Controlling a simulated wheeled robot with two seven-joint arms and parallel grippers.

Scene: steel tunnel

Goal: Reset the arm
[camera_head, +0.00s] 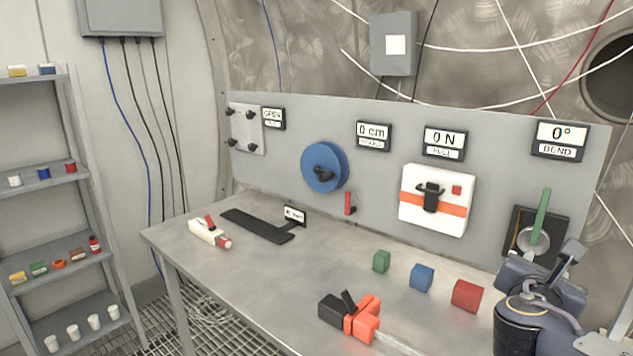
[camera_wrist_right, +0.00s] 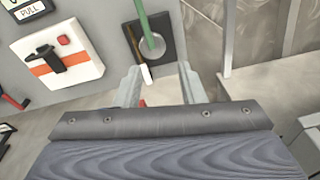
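My right arm stands at the lower right of the head view, with its gripper (camera_head: 572,254) just in front of the panel's green-handled lever. In the right wrist view the two fingers of this gripper (camera_wrist_right: 160,85) are spread apart, with nothing held between them. The green lever (camera_head: 540,216) stands nearly upright on a dark plate, under a display (camera_head: 560,139) reading 0° BEND. The lever (camera_wrist_right: 141,15) also shows beyond the fingers in the wrist view, with a pale round base. My left gripper is not in view.
A steel table (camera_head: 270,290) carries green (camera_head: 381,261), blue (camera_head: 421,277) and red (camera_head: 466,295) blocks, an orange-black tool (camera_head: 350,316) and a white-red tool (camera_head: 208,233). The panel holds a blue wheel (camera_head: 322,167) and a white pull box (camera_head: 437,200). A shelf (camera_head: 60,180) stands left.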

